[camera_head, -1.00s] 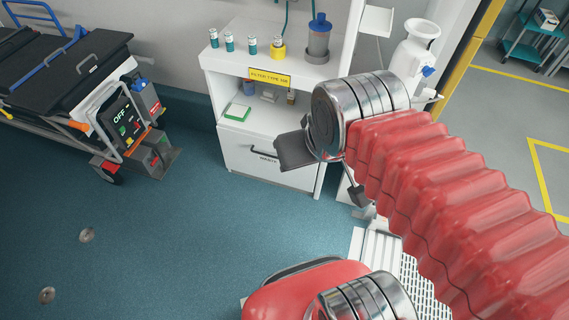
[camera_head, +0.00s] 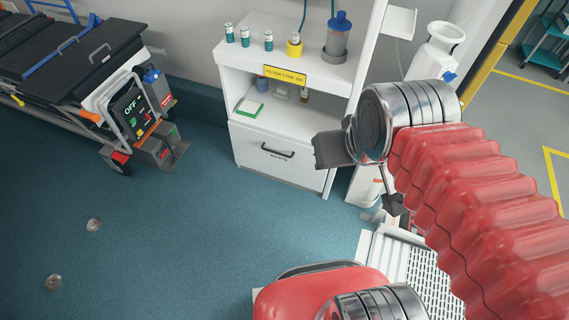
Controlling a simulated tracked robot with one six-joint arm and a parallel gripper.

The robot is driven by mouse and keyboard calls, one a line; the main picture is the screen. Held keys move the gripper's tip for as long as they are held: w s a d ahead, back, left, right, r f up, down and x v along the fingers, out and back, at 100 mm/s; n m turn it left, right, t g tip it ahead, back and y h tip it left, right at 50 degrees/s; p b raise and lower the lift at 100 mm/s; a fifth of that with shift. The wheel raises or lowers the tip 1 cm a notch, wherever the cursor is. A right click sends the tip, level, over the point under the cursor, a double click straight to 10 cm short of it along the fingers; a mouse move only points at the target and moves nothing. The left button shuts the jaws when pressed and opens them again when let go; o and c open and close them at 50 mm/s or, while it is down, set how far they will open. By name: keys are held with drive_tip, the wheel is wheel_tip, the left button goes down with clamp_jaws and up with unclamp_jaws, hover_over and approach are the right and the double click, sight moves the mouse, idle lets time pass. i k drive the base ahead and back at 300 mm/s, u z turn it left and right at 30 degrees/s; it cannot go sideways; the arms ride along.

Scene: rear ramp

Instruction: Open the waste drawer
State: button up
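The waste drawer (camera_head: 270,163) is the white front at the bottom of the white cabinet (camera_head: 240,108). It looks closed, flush with the cabinet. Its dark bar handle (camera_head: 277,152) sits near the top of the front, with a "WASTE" label just under it. My gripper (camera_head: 362,178) is at the end of the red ribbed arm, to the right of the handle and apart from it in the picture. One dark broad finger points left and the other hangs lower right, with a wide gap between them. The gripper is open, and I see nothing in it. The wrist hides part of the cabinet's right side.
Several small bottles (camera_head: 245,36), a yellow holder (camera_head: 295,50) and a blue-topped canister (camera_head: 338,38) stand on the cabinet top. A stretcher (camera_head: 75,65) stands at left. A white cylinder (camera_head: 435,55) is behind my wrist. The blue floor before the drawer is clear.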

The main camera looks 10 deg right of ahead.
sight(293, 162)
drive_tip(key=u, duration=0.05)
drive_tip(key=i, duration=0.95)
drive_tip(key=u, duration=0.6)
drive_tip(key=k, duration=1)
drive_tip(key=u, duration=1.15)
drive_tip(key=k, duration=0.4)
drive_tip(key=z, duration=0.25)
drive_tip(key=i, duration=0.95)
drive_tip(key=z, duration=0.3)
